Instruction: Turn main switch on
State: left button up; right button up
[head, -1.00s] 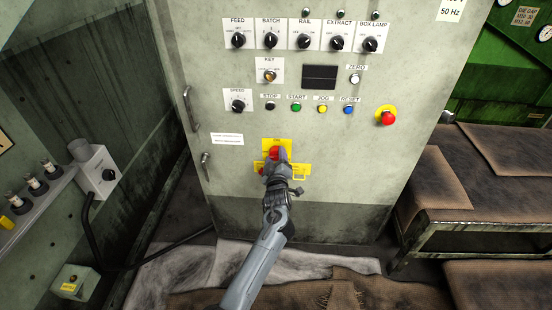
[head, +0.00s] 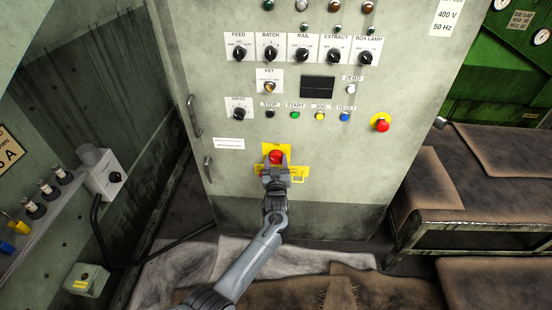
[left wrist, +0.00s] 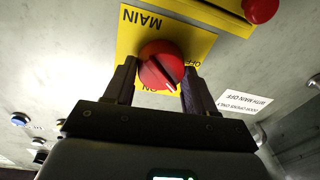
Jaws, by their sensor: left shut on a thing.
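The main switch (head: 276,157) is a red rotary knob on a yellow plate low on the grey cabinet front. In the left wrist view the knob (left wrist: 160,66) sits between the two fingers of my left gripper (left wrist: 158,85), which is shut on it. The plate (left wrist: 135,44) reads MAIN, with ON and OFF beside the knob. In the head view my left gripper (head: 275,170) reaches the knob from below. My right gripper is not in view.
The cabinet front (head: 330,185) carries black dials, coloured buttons and a red emergency button (head: 382,125) above right. A lever handle (head: 208,168) is left of the plate. Brown mats cover a bench (head: 470,225) at right. A cable and small boxes line the left wall.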

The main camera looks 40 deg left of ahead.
pick_arm(q)
jog(key=m+p, duration=0.2)
jog(key=m, duration=0.4)
jog(key=shift+t, duration=0.3)
jog(key=shift+f+m+t+h+p, duration=0.1)
jog(key=shift+m+t+h+p, duration=0.25)
jog(key=shift+m, duration=0.95)
jog(key=shift+f+m+t+h+p, duration=0.15)
jog(key=shift+m+p, duration=0.25)
jog(key=shift+m, duration=0.9)
jog(key=o, duration=1)
jog(key=shift+w+r, duration=0.1)
jog(key=shift+r, duration=0.05)
jog(key=shift+o, duration=0.2)
jog(key=shift+d, duration=0.1)
jog(key=shift+s+d+p, duration=0.15)
jog(key=shift+s+p, duration=0.2)
jog(key=p+v, duration=0.4)
jog(key=v, duration=0.6)
